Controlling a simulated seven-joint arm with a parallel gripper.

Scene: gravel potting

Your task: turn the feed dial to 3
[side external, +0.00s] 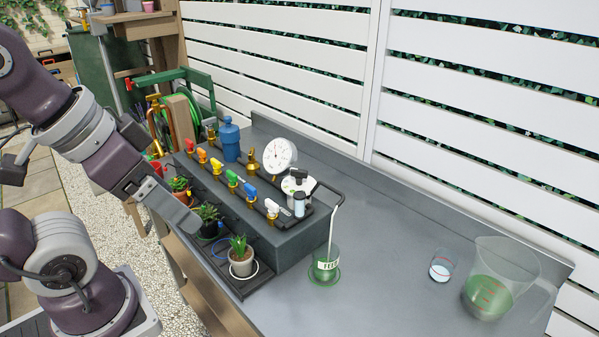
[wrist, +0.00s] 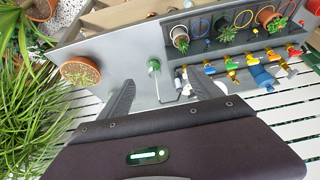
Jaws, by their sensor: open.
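A white round unit with a black knob on top (side external: 298,182), which looks like the feed dial, sits at the right end of the dark valve block. Its numbers and setting are too small to read. A green bottle labelled FEED (side external: 325,266) stands beside the block, with a bent tube rising from it; it also shows in the wrist view (wrist: 154,66). My gripper (side external: 188,218) is over the left side of the block, near the potted plants and apart from the knob. In the wrist view its two fingers (wrist: 162,92) are spread with nothing between them.
Several coloured taps (side external: 232,178) line the valve block (side external: 290,240), with a white gauge (side external: 279,155) and blue canister (side external: 230,138) behind. Small potted plants (side external: 241,256) stand in front. A jug (side external: 492,283) and small cup (side external: 441,267) stand right; the bench between is clear.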

